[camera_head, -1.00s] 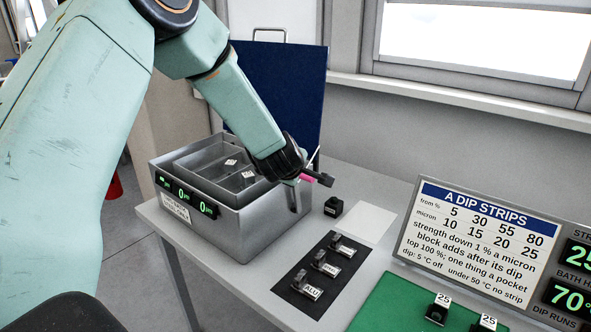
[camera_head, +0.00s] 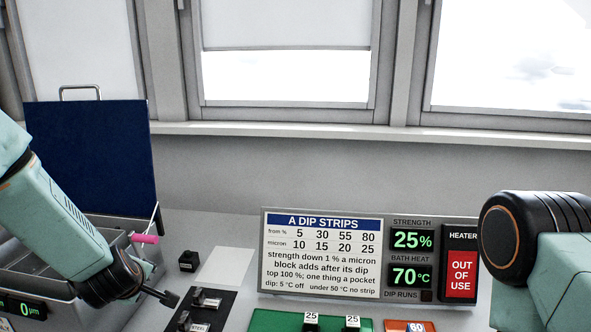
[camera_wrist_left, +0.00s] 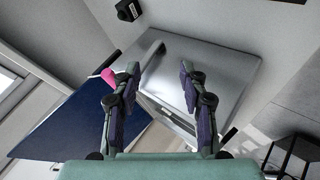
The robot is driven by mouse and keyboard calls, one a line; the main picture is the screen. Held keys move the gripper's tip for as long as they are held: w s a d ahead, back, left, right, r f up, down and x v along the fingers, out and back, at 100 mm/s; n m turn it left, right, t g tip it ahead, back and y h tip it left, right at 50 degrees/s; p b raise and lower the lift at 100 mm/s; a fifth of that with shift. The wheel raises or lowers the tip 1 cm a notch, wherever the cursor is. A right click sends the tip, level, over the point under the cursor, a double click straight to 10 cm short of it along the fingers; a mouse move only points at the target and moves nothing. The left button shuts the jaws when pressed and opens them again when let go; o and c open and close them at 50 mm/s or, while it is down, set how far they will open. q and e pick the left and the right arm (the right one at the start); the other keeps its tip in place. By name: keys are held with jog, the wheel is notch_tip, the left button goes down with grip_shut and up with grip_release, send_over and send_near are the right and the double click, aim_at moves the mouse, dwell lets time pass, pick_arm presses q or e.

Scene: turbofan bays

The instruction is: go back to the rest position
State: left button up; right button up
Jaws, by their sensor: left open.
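My left gripper (camera_head: 158,292) hangs at the lower left of the head view, beside the metal dip tank (camera_head: 110,312). In the left wrist view my left gripper (camera_wrist_left: 157,72) has its two fingers spread, with nothing between them. The tank's metal top (camera_wrist_left: 215,62) lies beyond the fingers. A part of my right arm shows at the right edge of the head view, but my right gripper is out of the picture.
A raised blue lid (camera_head: 95,155) stands behind the tank, with a pink-tipped lever (camera_head: 146,238) beside it. A small black block (camera_head: 189,261) is near a white sheet (camera_head: 225,266). The sign board (camera_head: 322,262) and the heater panel marked out of use (camera_head: 461,274) stand to the right.

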pick_arm(q)
jog(key=s+d+f+m+g+h, duration=0.15)
jog(key=s+d+f+m, duration=0.25)
jog(key=s+f, duration=0.45)
jog(key=s+d+f+m+g+h, duration=0.1)
jog(key=s+d+f+m+g, duration=0.25)
jog(key=s, duration=0.65)
jog(key=s+d+f+m+g+h, duration=0.15)
jog(key=s+f+m, duration=0.3)
jog(key=s, duration=0.55)
jog(key=s+d+f+m+g, duration=0.3)
jog(key=s+d+f, duration=0.15)
jog(key=s, duration=0.65)
notch_tip(320, 180, down, 17)
jog(key=a+b, duration=0.1)
jog(key=b, duration=1.6)
jog(key=shift+w+t, duration=0.35)
jog(key=shift+w, duration=0.1)
jog(key=shift+r, duration=0.1)
